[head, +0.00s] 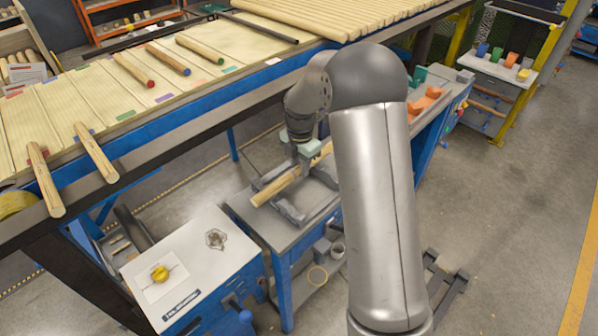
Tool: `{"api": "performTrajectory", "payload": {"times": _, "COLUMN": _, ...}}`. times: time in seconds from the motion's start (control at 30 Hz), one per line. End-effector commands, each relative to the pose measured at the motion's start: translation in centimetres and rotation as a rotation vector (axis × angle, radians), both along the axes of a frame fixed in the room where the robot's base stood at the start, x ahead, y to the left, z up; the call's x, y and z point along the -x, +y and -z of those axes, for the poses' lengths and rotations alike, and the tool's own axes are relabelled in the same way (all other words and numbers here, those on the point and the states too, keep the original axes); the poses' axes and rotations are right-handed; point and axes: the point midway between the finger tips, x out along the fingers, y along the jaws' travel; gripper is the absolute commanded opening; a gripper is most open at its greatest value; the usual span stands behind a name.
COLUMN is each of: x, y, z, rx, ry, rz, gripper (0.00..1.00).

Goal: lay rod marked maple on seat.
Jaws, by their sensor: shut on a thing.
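My gripper (303,160) points down over a small blue workbench (247,208), shut on a pale wooden rod (276,187). The rod lies slantwise, its near left end sticking out past the gripper; its far end is partly hidden by my arm. Below and beside it is a dark grey cradle-like seat (289,211) on the bench top. I cannot tell whether the rod touches the seat or hangs just above it. No maple mark is readable on the rod.
A slatted wooden rack (110,97) holds several rods, some with red, blue or green ends. Orange blocks (424,103) and a green block (419,75) stand right of my arm.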

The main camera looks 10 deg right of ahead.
Motion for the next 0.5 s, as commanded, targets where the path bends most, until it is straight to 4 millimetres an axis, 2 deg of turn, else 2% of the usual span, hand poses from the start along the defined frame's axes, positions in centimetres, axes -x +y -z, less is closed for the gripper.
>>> {"api": "performTrajectory", "payload": {"times": 0.03, "x": -0.1, "y": 0.5, "z": 0.5, "rx": 0.0, "ry": 0.002, "rz": -0.002, "gripper": 0.0}}
{"api": "performTrajectory", "payload": {"times": 0.2, "x": 0.0, "y": 0.4, "z": 3.1, "rx": -0.001, "ry": 0.003, "rz": -0.001, "gripper": 0.0}}
{"api": "performTrajectory", "payload": {"times": 0.5, "x": -0.1, "y": 0.3, "z": 3.4, "rx": -0.001, "ry": -0.001, "rz": 0.0, "gripper": 0.0}}
